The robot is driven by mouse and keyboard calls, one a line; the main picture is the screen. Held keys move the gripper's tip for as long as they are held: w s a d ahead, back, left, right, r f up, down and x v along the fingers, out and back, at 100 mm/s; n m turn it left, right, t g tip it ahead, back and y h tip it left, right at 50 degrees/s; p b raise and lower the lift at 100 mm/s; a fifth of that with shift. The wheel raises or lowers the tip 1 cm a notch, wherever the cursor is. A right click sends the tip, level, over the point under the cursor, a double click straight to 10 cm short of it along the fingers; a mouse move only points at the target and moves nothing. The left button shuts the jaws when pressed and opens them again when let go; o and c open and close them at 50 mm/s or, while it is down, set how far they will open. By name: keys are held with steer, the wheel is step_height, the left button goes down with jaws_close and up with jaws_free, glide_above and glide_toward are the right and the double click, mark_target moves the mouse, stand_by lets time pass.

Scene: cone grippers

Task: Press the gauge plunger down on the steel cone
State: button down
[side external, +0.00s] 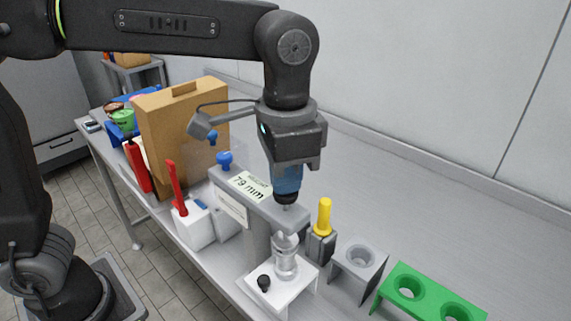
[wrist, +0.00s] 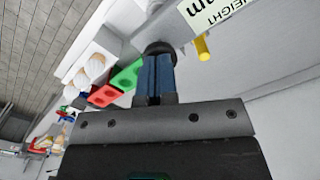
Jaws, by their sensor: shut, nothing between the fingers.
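The gauge (side external: 262,204) is a grey stand with an arm and a label reading 79 mm. Its plunger has a dark round top (side external: 286,199) above the arm, also seen in the wrist view (wrist: 160,46). The steel cone (side external: 286,264), silvery and shiny, stands upright on a white block under the gauge arm. My gripper (side external: 286,190) points down with its blue fingers shut and empty, right over the plunger top. In the wrist view the fingertips (wrist: 155,60) appear at the dark top; I cannot tell whether they press on it. The plunger's lower end is hard to make out against the cone.
A small black knob (side external: 264,282) is on the white block (side external: 307,285). A yellow-handled tool (side external: 324,218), a grey holder (side external: 360,262) and a green holder (side external: 429,292) stand to the right.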

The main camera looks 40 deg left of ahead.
step_height(320, 180, up, 12)
stand_by(1.2)
steer(key=s+a+f+n+t, duration=0.2)
steer(key=s+a+f, duration=0.3)
steer(key=a+f, duration=0.3)
steer(key=s+a+f+n+t, duration=0.3)
steer(key=s+a+f+n, duration=0.1)
steer(key=a+f, duration=0.4)
steer(key=shift+s+a+f+t, duration=0.15)
steer(key=shift+s+a+t, duration=0.3)
steer(key=shift+a, duration=0.65)
